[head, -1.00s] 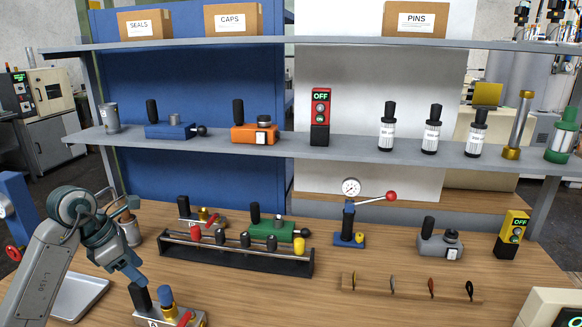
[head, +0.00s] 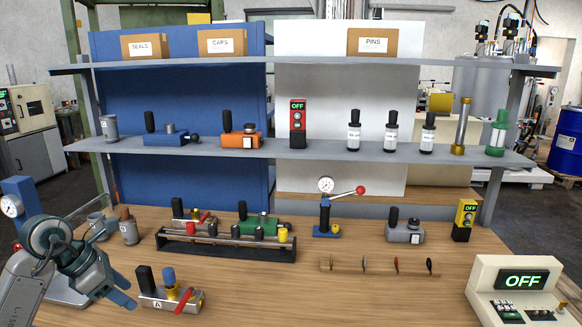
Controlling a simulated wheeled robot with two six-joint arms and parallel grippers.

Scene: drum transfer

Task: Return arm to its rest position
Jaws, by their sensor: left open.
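My left arm comes in from the lower left, and its left gripper (head: 124,290) is open with nothing between its blue fingers. It hangs over the wooden table, just left of the fixture marked A (head: 170,297), which has a black handle, a blue knob and a red lever. In the picture the fingertips are close to the fixture's left end; I cannot tell the exact gap. My right gripper is not in view.
A black rack (head: 225,248) with several coloured knobs lies beyond. A control box reading OFF (head: 518,290) is at the right. The front middle of the table is clear.

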